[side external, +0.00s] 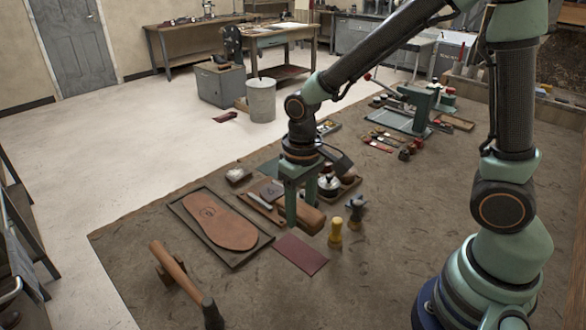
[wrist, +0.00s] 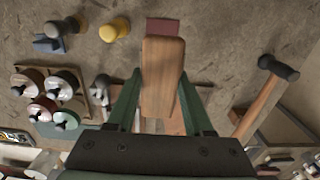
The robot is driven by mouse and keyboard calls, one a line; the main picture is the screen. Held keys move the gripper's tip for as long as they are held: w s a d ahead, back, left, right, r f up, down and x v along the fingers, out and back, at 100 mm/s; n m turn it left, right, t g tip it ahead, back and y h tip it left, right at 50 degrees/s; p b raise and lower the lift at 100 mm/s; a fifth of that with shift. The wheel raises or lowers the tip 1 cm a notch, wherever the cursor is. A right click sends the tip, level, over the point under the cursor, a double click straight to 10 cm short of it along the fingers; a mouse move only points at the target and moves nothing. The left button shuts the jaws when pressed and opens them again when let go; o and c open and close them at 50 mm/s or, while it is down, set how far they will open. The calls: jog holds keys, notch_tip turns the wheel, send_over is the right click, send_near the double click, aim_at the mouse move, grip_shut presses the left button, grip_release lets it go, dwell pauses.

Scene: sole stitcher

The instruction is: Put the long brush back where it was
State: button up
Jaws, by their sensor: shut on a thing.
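The long brush (side external: 312,219), with a brown wooden body, is between the jaws of my gripper (side external: 300,208). In the wrist view the brush (wrist: 161,72) shows as a long wooden block running lengthwise between the green fingers, and my gripper (wrist: 160,92) is shut on it. Its underside is hidden, and I cannot tell whether it touches the mat. A dark red leather piece (side external: 300,254) lies just in front of it in the side view and shows beyond the brush's end in the wrist view (wrist: 163,26).
A tray with a sole (side external: 176,222) lies left of my gripper, with a hammer (side external: 176,268) in front. A yellow-handled tool (side external: 335,233) and a blue-grey tool (side external: 356,212) stand close on the right. A tray of thread spools (wrist: 47,98) is nearby.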

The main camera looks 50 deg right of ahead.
aim_at(301, 207)
notch_tip(301, 207, down, 9)
jog(key=shift+f, duration=0.15)
dwell(0.4)
jog(key=shift+f, duration=0.15)
jog(key=o, duration=1.2)
notch_tip(301, 207, up, 13)
jog(key=shift+d+f, duration=0.1)
jog(key=shift+f, duration=0.05)
jog(key=s+d+r+t, duration=0.2)
jog(key=d+r, duration=0.1)
jog(key=r, duration=0.2)
jog(key=s+d+r+t, duration=0.3)
jog(key=r, duration=0.3)
jog(key=shift+d+r+t, duration=0.15)
jog(key=shift+r+t, duration=0.15)
